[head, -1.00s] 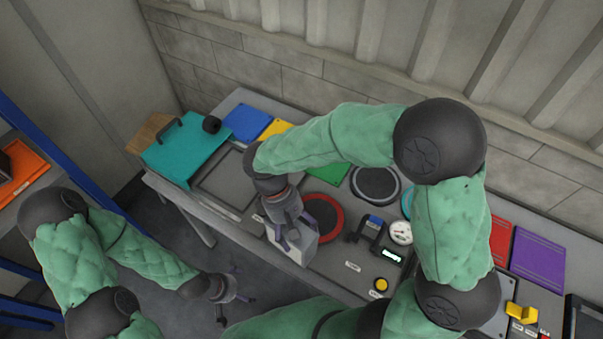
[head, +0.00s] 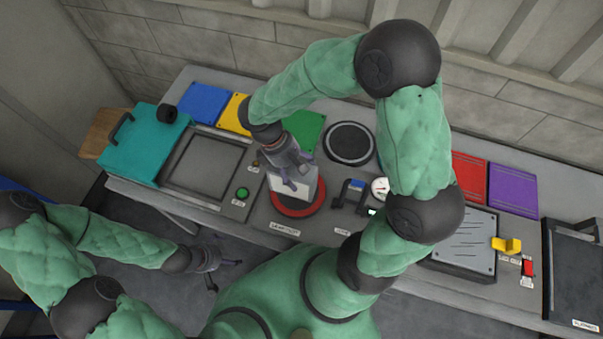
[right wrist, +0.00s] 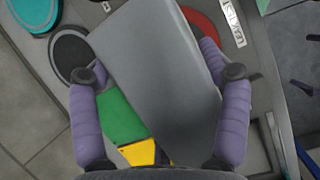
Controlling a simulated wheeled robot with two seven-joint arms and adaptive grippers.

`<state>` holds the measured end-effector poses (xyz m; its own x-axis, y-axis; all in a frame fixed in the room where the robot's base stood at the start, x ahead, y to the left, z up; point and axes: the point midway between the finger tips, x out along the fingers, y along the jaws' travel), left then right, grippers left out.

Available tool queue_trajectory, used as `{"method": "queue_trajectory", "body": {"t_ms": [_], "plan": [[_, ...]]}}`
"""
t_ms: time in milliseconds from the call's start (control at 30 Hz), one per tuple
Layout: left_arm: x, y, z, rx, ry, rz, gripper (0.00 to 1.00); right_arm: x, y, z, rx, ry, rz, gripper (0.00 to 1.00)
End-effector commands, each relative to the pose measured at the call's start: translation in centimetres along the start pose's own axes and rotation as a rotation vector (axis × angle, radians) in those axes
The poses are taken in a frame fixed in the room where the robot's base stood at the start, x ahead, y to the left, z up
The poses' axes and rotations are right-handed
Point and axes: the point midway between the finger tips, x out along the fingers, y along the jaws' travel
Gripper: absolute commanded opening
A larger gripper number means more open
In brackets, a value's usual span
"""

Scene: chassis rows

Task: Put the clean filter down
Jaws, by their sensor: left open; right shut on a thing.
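The filter, a pale grey box (head: 297,187), is held in my right gripper (head: 288,183), whose purple fingers sit on either side of it. In the head view it is in front of the red-rimmed round pad (head: 290,212) and covers much of it. I cannot tell whether it touches the pad. In the right wrist view the filter (right wrist: 160,75) is tilted between the fingers, and part of the red pad (right wrist: 203,25) shows past its edge. My left gripper (head: 219,264) is open and empty, off the table's front edge.
The grey table (head: 232,228) carries a dark-framed recess (head: 203,164), a green button (head: 242,193), a black round pad (head: 349,143) and a gauge (head: 380,188). A teal case (head: 143,147) is at the left. Red (head: 468,177) and purple (head: 513,190) plates lie at the right.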

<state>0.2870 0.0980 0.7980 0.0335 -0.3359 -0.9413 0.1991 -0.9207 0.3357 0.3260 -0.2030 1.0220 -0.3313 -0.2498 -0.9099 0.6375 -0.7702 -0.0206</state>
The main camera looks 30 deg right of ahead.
Motion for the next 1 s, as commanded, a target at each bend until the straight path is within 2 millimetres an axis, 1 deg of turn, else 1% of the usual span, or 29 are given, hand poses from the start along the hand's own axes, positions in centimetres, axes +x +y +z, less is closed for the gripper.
{"method": "queue_trajectory", "body": {"t_ms": [33,100,333,400,600,1000], "plan": [[0.2,-0.1,0.0,0.0,0.0,0.0,1.0,0.7,0.6,-0.2,0.003,-0.001,-0.001,0.35],[0.3,-0.1,0.0,0.0,0.0,0.0,1.0,1.3,1.1,-0.4,0.003,0.001,-0.001,0.35],[0.5,-0.2,0.0,0.0,0.0,0.0,1.0,2.2,2.0,-0.7,0.001,0.001,0.001,0.35],[0.6,-0.2,0.0,0.0,0.0,0.0,1.0,2.8,2.5,-0.9,0.002,0.001,-0.001,0.35],[1.2,-0.4,-0.1,0.0,0.0,0.0,1.0,5.3,2.5,-2.0,-0.001,0.001,-0.001,0.35],[1.4,-0.5,-0.1,0.0,0.0,0.0,1.0,5.8,2.5,-2.3,0.001,0.002,0.001,0.35]]}}
